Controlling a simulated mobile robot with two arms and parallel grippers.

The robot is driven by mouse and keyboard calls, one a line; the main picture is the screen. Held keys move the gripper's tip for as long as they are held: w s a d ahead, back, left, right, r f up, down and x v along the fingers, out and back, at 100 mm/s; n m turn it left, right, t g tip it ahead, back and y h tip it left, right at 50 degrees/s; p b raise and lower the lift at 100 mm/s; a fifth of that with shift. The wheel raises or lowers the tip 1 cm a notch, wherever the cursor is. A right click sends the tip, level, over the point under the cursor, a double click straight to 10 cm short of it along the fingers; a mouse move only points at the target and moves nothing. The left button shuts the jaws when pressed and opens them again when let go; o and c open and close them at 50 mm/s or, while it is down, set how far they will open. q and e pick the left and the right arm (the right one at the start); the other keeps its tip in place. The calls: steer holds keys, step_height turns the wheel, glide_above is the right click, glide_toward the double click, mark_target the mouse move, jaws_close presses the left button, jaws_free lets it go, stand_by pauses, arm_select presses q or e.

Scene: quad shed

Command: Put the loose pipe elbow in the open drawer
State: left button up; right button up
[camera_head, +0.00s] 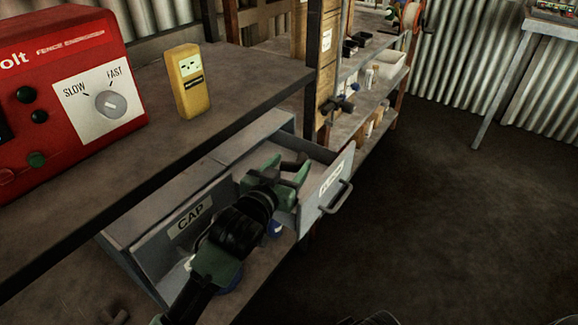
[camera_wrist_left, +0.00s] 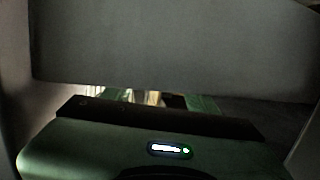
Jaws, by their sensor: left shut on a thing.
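The open drawer (camera_head: 326,195) is grey, with a pull handle and a white label too small to read surely. It is pulled out from a grey cabinet under the bench. My left gripper (camera_head: 288,170), green and black, reaches into the drawer's opening, behind its front panel. Its fingers are shut on a small dark thing, most likely the pipe elbow, largely hidden by the fingers. In the left wrist view a grey panel fills the top, and the fingertips (camera_wrist_left: 155,100) show only as a thin strip. My right gripper is not in view.
A shut drawer labelled CAP (camera_head: 190,217) is beside the open one. The bench top (camera_head: 230,110) overhangs the cabinet and carries a red box (camera_head: 60,90) and a yellow device (camera_head: 187,82). Shelves (camera_head: 360,110) stand behind. The floor at right is clear.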

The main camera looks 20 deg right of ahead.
arm_select(q)
steer(key=shift+f, duration=0.15)
steer(key=shift+f, duration=0.45)
steer(key=o, duration=1.3)
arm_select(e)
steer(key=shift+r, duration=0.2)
arm_select(q)
steer(key=shift+r, duration=0.25)
steer(key=v, duration=0.4)
steer(key=p+v, duration=0.1)
steer(key=v, duration=0.3)
steer(key=p+v, duration=0.1)
steer(key=v, duration=0.3)
steer(key=shift+r, duration=0.35)
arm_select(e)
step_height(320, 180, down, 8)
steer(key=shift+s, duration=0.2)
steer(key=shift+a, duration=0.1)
